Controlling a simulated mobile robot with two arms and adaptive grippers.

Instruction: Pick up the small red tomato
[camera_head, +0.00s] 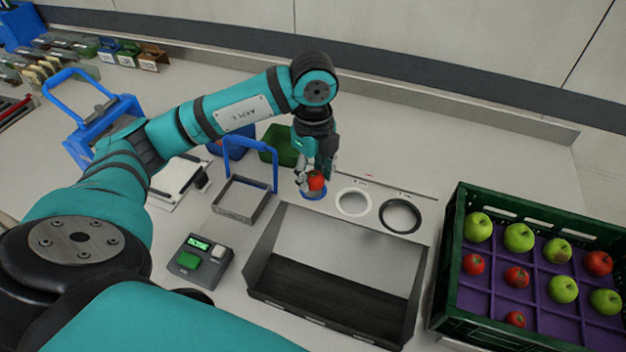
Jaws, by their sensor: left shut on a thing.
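A small red tomato (316,181) is between the fingers of my left gripper (314,176), over the blue ring (314,194) on the table. My left gripper points down and is shut on the tomato. I cannot tell whether the tomato still touches the ring. More red tomatoes (516,277) lie in the crate on the right. My right gripper is not in view.
A green crate (447,322) with purple dividers holds apples and tomatoes. A white ring (353,203) and a black ring (400,216) lie beside the blue one. A dark-floored tray (335,290) is in front. A grey box (202,257) with a green button stands left.

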